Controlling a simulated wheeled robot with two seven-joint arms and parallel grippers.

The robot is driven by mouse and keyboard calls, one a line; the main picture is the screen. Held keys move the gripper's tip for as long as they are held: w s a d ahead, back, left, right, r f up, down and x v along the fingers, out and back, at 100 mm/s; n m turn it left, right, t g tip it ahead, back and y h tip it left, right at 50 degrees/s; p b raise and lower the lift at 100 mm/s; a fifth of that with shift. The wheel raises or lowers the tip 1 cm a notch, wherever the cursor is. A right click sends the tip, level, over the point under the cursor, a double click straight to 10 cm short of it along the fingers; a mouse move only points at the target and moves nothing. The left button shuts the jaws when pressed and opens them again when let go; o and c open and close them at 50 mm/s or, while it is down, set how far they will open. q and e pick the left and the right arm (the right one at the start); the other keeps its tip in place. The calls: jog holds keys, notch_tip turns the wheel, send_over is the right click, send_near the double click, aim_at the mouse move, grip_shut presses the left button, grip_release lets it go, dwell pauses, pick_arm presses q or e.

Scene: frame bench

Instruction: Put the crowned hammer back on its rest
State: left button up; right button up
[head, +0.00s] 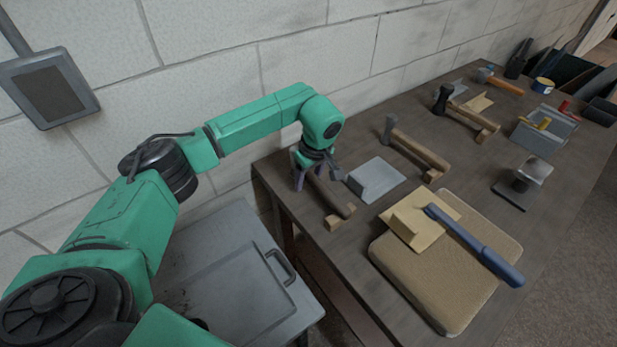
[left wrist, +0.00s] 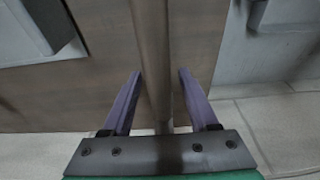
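Several hammers lie on the dark bench; I cannot tell which one is the crowned hammer. The nearest, a brown-handled hammer (head: 333,198), lies by the wall-side left corner, its handle end by a small wooden block (head: 334,222). My left gripper (head: 314,181) is over it, hiding its head end. In the left wrist view the brown handle (left wrist: 153,50) runs between the open purple fingers (left wrist: 157,88), with gaps on both sides. My right gripper is not in view.
A grey block (head: 376,179) stands close right of my gripper. Further back are a wooden-handled hammer (head: 420,150), a black-headed hammer (head: 463,114), an orange-handled hammer (head: 505,85) and a grey box (head: 540,138). A grey cabinet (head: 220,235) stands left of the bench.

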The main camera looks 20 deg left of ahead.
aim_at(315, 178)
pick_arm(q)
jog(key=shift+r, duration=0.1)
jog(key=b+v, duration=0.2)
jog(key=v, duration=0.9)
jog(key=shift+d+r, duration=0.1)
jog(key=shift+r, duration=0.2)
jog(key=shift+s+r, duration=0.1)
jog(key=shift+r, duration=0.1)
